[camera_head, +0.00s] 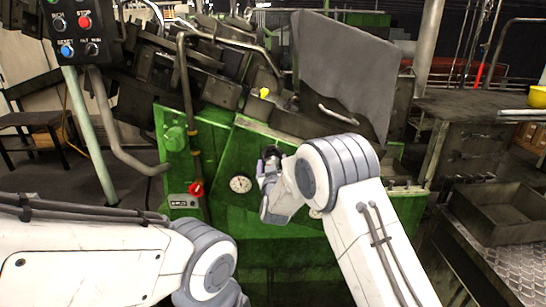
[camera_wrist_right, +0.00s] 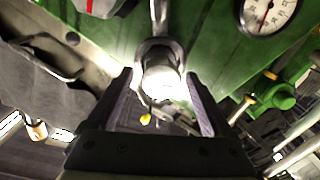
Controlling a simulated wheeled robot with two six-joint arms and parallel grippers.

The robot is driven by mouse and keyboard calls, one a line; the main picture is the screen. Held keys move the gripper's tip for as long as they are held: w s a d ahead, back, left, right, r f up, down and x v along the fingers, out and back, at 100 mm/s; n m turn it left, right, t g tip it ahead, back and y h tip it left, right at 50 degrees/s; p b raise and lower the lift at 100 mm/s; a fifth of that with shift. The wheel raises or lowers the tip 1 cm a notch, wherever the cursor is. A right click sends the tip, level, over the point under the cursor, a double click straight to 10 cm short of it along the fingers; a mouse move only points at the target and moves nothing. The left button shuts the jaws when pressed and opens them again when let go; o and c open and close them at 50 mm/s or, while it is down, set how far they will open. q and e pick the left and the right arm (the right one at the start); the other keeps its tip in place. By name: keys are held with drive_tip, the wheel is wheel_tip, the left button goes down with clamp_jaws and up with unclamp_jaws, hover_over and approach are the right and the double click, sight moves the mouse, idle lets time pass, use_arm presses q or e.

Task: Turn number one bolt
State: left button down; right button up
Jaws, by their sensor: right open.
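The green bolt former (camera_head: 228,150) stands in front of me. My right gripper (camera_head: 264,170) is at its front face, right of the dial gauge. In the right wrist view my right gripper (camera_wrist_right: 160,100) is open, with one dark finger on each side of a bright metal bolt head (camera_wrist_right: 160,80). The bolt sits between the fingers, and gaps seem to show on both sides. I cannot tell from the head view which bolt this is, as my gripper hides it. My left arm comes in at the lower left, but its gripper is out of view.
A control box (camera_head: 80,32) stands at the upper left. A grey sheet cover (camera_head: 345,70) rises behind my right arm. A metal tray (camera_head: 500,212) is at the right.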

drive_tip(key=shift+w, duration=0.4)
drive_tip(key=shift+c, duration=0.3)
clamp_jaws()
drive_tip(key=m+b, duration=0.2)
drive_tip(key=b, duration=0.2)
drive_tip(key=m+b, duration=0.2)
drive_tip(key=b, duration=0.3)
drive_tip(key=shift+d+f, duration=0.1)
drive_tip(key=shift+f, duration=0.2)
drive_tip(key=shift+r+m+b, duration=0.2)
drive_tip(key=shift+m+b, duration=0.5)
drive_tip(key=shift+b, duration=0.2)
drive_tip(key=shift+r, duration=0.1)
drive_tip(key=shift+o, duration=0.3)
unclamp_jaws()
